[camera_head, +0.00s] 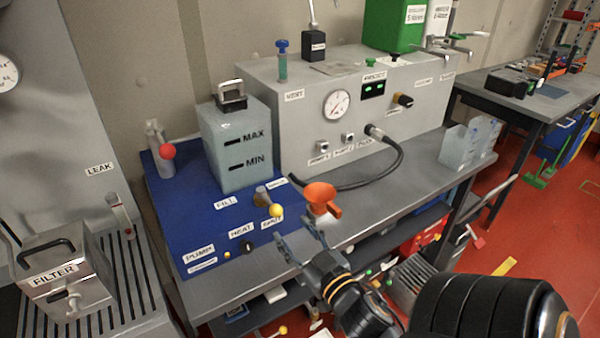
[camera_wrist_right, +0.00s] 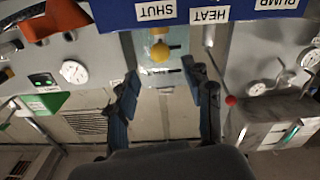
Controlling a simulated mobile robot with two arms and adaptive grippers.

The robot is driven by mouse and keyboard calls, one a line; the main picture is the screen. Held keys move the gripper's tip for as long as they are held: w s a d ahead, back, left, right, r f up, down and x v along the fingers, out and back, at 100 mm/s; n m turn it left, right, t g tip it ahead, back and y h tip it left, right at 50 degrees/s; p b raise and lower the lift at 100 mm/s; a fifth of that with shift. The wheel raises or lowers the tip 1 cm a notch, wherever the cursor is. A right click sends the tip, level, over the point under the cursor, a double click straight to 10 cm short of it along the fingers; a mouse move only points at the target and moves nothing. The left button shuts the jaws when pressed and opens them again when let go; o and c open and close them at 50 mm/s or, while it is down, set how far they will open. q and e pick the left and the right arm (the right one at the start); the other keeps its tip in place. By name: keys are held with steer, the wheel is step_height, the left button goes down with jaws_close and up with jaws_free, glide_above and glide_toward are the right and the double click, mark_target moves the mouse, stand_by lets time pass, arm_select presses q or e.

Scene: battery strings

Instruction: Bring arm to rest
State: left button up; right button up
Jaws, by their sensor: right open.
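My right gripper (camera_head: 301,242) is open and empty. It is at the front edge of the bench, in front of the blue panel (camera_head: 172,222) and just below the orange funnel (camera_head: 321,196). In the right wrist view its two fingers (camera_wrist_right: 166,88) are spread apart with nothing between them. The yellow-knobbed valve (camera_head: 274,210) on the blue panel is close beyond the fingers, and its yellow knob (camera_wrist_right: 159,53) also shows in the wrist view. My left gripper is not in view.
The tank marked MAX and MIN (camera_head: 236,145) stands on the panel. A grey console (camera_head: 310,115) with a gauge and a black hose stands behind. A filter box (camera_head: 63,275) is at left. Translucent containers (camera_head: 462,147) stand at the bench's right end. Red floor (camera_head: 530,230) is open at right.

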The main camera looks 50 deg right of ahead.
steer(key=shift+v, duration=0.9)
steer(key=s+a+f+m+g, duration=0.15)
steer(key=a+f+g, duration=0.25)
steer(key=f+g, duration=0.5)
steer(key=s+a+f+n+g+y, duration=0.45)
steer(key=s+a+f, duration=0.35)
steer(key=s+a, duration=0.2)
step_height(320, 180, down, 28)
steer(key=s+g, duration=0.2)
steer(key=s, duration=0.1)
steer(key=s+d+f+g, duration=0.1)
steer(key=s+d+f, duration=0.2)
steer(key=s+f, duration=1.1)
steer(key=shift+s+f, duration=0.25)
steer(key=shift+s, duration=0.5)
